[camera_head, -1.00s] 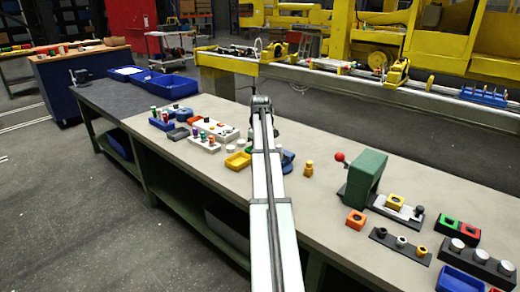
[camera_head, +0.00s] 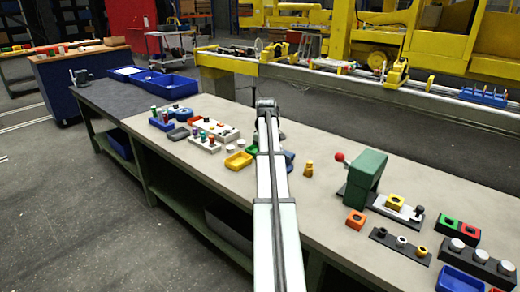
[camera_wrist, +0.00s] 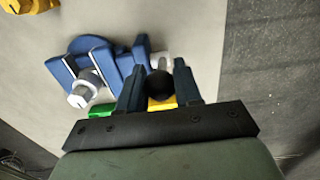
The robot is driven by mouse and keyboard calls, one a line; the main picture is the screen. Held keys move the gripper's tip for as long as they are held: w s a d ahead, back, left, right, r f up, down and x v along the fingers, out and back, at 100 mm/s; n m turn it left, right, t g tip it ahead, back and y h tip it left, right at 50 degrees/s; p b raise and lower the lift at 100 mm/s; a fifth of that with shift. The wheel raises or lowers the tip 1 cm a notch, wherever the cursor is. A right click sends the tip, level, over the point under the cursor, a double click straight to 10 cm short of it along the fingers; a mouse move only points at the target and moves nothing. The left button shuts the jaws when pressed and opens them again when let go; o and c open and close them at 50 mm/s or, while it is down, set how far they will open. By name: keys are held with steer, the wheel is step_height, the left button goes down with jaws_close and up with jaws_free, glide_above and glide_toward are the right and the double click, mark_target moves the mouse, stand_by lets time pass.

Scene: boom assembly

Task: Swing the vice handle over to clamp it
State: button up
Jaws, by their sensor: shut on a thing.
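The blue vice (camera_wrist: 107,66) lies on the bench in the wrist view, left of my gripper, with a pale round screw end (camera_wrist: 83,92) at its front. In the head view, only part of the blue vice (camera_head: 290,157) shows beside my arm. My gripper (camera_wrist: 160,70) has its two dark fingers on either side of a black ball knob (camera_wrist: 160,86), which appears to be the vice handle's end. It is shut on this knob. The rest of the handle is mostly hidden. My arm hides the gripper in the head view.
A yellow tray (camera_head: 238,160) stands left of my arm. A yellow peg piece (camera_head: 308,169) and a green block device (camera_head: 366,178) with a red ball stand to the right. Bare bench surface lies between the peg piece and the front edge.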

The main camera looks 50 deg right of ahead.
steer(key=shift+s+f, duration=0.2)
steer(key=shift+s, duration=0.35)
steer(key=shift+s+f, duration=0.15)
steer(key=shift+s, duration=0.35)
steer(key=o, duration=0.5)
steer(key=shift+o, duration=0.2)
steer(key=shift+w, duration=0.2)
steer(key=shift+c, duration=0.3)
